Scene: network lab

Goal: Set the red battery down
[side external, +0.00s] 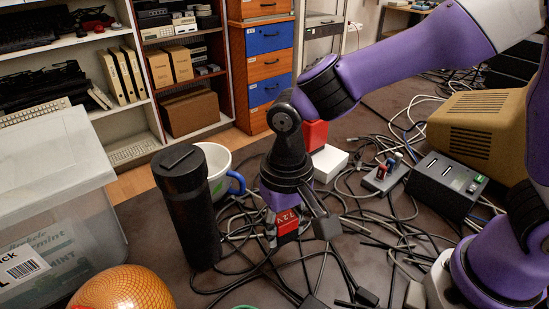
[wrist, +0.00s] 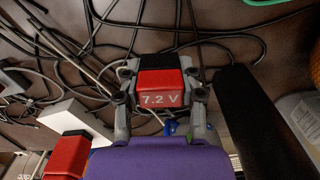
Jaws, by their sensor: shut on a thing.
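The red battery (side external: 287,222) has a black end and a "7.2 V" label. It is between the fingers of my gripper (side external: 292,228), which is shut on it. In the wrist view the battery (wrist: 161,88) sits between both fingertips (wrist: 160,92), with dark table and cables behind it. In the side view it is low over the cables; I cannot tell whether it touches them or the table. The fingers hide part of its sides.
A black cylinder (side external: 186,205) and a white cup (side external: 217,170) with a blue handle stand left of my gripper. Loose cables (side external: 345,215) cover the table around it. A white box (side external: 328,162), a black power unit (side external: 445,185) and an orange ball (side external: 122,290) are nearby.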

